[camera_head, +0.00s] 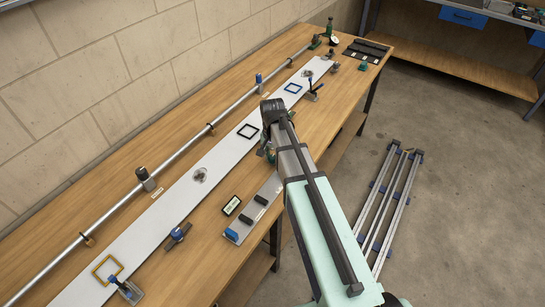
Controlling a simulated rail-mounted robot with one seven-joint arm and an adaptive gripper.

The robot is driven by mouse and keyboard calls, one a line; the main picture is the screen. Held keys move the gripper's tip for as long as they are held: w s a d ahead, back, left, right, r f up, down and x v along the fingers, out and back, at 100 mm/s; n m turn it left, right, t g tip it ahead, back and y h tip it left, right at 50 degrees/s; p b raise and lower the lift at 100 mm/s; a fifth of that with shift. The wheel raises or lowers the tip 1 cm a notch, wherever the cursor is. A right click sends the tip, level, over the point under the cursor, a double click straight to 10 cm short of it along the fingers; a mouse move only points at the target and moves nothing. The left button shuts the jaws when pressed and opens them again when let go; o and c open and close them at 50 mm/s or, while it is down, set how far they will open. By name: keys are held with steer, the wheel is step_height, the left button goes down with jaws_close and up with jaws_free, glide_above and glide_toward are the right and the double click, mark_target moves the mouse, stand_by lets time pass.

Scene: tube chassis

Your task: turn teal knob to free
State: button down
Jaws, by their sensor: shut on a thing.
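My arm reaches in from the bottom right, and its dark end (272,110) is over the right edge of the long white board. My gripper (265,145) is mostly hidden by the arm; its fingers do not show clearly. A dark teal part (270,155), seemingly the teal knob, peeks out at the arm's left side, against my gripper. Its pointer and setting cannot be seen. Another teal knob-like piece (363,65) stands at the far right of the bench, apart from my gripper.
The long white board (150,235) and a metal tube (180,148) run along the wooden bench (45,232). A grey plate (262,200) with dark blocks lies left of my arm. Rails (385,205) lie on the floor.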

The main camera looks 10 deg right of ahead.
mark_target(273, 156)
steer(key=shift+m, duration=1)
steer(key=c, duration=0.9)
jaws_free()
step_height(273, 156, up, 12)
steer(key=shift+f, duration=0.1)
